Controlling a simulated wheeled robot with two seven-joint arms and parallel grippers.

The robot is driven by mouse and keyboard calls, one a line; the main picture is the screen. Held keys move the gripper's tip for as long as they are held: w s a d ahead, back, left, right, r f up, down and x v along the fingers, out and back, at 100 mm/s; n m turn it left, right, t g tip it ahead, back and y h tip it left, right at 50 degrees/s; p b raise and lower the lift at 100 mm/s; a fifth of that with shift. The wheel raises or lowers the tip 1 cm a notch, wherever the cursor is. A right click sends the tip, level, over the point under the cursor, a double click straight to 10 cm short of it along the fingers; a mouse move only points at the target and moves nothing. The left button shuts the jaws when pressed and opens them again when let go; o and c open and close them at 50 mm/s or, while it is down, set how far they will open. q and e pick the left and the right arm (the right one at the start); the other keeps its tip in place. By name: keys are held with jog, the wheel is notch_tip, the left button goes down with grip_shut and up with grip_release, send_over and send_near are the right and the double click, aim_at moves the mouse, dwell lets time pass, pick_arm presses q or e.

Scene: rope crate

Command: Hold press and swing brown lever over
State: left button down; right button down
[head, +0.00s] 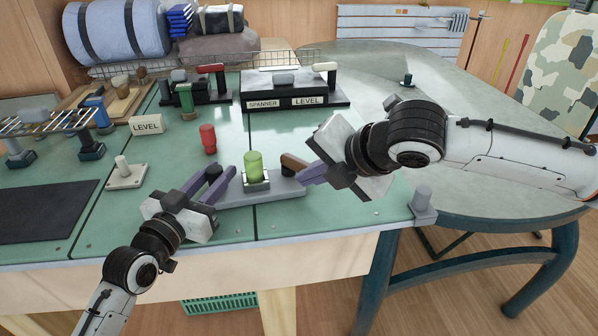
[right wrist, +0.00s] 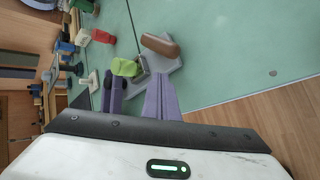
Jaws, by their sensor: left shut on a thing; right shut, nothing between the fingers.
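The press has a grey base (head: 270,190) near the table's front edge, with a translucent green cylinder (head: 254,166) standing in its middle. The brown lever (head: 292,163) is at the base's right end and also shows in the right wrist view (right wrist: 160,45). My left gripper (head: 212,174) is shut on the left end of the press. My right gripper (head: 303,174) is shut and empty, its purple fingers close beside the brown lever; whether they touch it I cannot tell. Its fingers also show in the right wrist view (right wrist: 158,90).
A red cylinder (head: 208,138) stands behind the press. A black-based device with SPANNER and LEVEL labels (head: 295,92) stands behind.

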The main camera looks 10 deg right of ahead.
aim_at(299, 169)
pick_arm(q)
jog(key=shift+f, duration=0.35)
pick_arm(e)
jog(key=s+a+r+m+h, duration=0.3)
jog(key=m, duration=0.8)
jog(key=s+a+r+m+h, duration=0.2)
jog(key=a+r+m+h, duration=0.1)
jog(key=m, duration=0.7)
jog(key=shift+m+g, duration=0.3)
jog(key=x, duration=0.8)
jog(key=shift+w+d+f, duration=0.2)
jog(key=shift+d+f, duration=0.1)
jog(key=shift+f, duration=0.05)
jog(key=shift+w+d+f, duration=0.15)
jog(key=shift+w+d, duration=0.45)
jog(key=shift+w+d+f, duration=0.15)
jog(key=shift+w+d, duration=0.4)
jog(key=shift+w, duration=0.05)
jog(key=shift+w+d, duration=0.35)
jog(key=shift+d, duration=0.05)
